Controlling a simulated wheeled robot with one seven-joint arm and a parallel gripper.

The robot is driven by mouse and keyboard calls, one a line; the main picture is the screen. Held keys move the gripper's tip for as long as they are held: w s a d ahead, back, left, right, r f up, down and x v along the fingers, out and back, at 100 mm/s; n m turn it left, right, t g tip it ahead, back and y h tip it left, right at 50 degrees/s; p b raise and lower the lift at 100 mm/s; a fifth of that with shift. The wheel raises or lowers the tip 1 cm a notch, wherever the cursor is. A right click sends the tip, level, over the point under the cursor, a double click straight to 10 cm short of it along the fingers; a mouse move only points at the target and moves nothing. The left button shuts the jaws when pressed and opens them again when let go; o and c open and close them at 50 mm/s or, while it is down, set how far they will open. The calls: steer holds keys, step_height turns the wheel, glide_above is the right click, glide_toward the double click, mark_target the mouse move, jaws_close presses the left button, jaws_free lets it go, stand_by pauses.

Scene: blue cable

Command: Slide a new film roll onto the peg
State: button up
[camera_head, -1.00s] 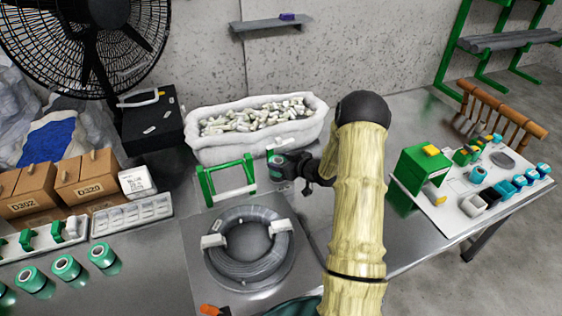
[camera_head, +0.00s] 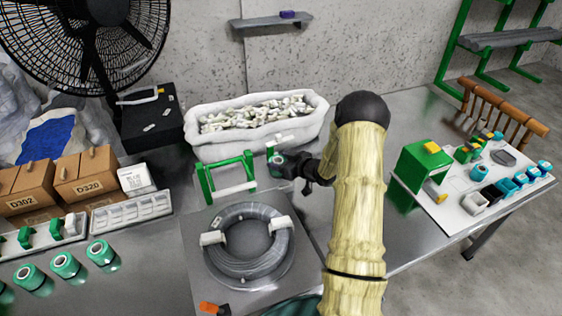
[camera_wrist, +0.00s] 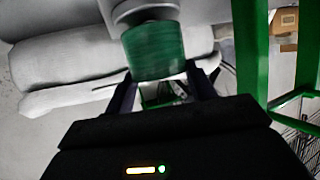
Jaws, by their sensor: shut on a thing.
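My gripper (camera_head: 287,163) is shut on a green film roll (camera_head: 277,157) at the back of the bench, just right of a green stand (camera_head: 205,186). The wrist view shows the roll (camera_wrist: 153,52) between the fingers, with a pale grey cylindrical end above it. A white bar (camera_head: 233,189) spans the lower part of the green stand; the stand's uprights also show at the right of the wrist view (camera_wrist: 250,50). The held roll is apart from the white bar. I cannot tell for certain which part is the peg.
A white bin (camera_head: 255,147) full of pale pieces lies behind the roll. A grey cable coil (camera_head: 248,268) lies in front of the stand. Several green rolls (camera_head: 66,265) stand at the front left. A white board (camera_head: 450,222) with small parts lies right.

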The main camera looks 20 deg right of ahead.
steer(key=o, duration=1.3)
steer(key=shift+s+d, duration=0.1)
steer(key=shift+r, duration=0.15)
steer(key=shift+r+p, duration=2.65)
steer(key=shift+r, duration=0.7)
